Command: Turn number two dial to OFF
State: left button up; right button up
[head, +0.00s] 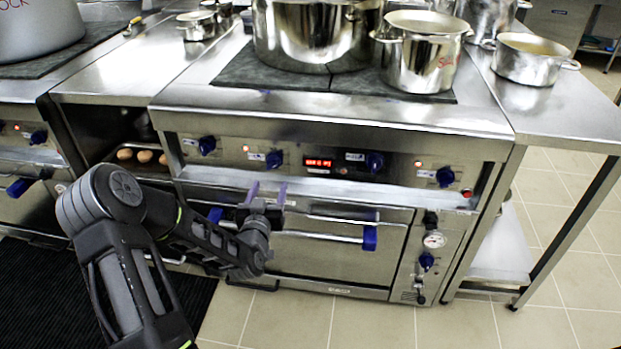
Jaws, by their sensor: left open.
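The stove's front panel carries a row of blue dials. The leftmost dial (207,145) is at the panel's left end, and the second dial from the left (274,160) is just left of the red digital display (318,163). A third dial (375,162) and a fourth dial (446,177) are further right. Small labels sit beside the dials, but I cannot read them or the dial settings. My left gripper (267,192) is open, its two purple fingers pointing up just below the second dial, with no clear contact. My right gripper is not in view.
The oven door handle (320,238) with blue end pieces runs below the panel, partly behind my left arm. Steel pots, including a stockpot (420,60), stand on the cooktop above. A steel side table (560,115) is at right.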

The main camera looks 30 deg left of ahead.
aim_at(272, 168)
pick_arm(q)
jog(key=shift+a+r, duration=0.3)
jog(key=shift+r, duration=0.3)
jog(key=shift+x, duration=3.85)
jog(key=shift+a+r, duration=0.1)
jog(key=shift+c, duration=0.2)
grip_shut()
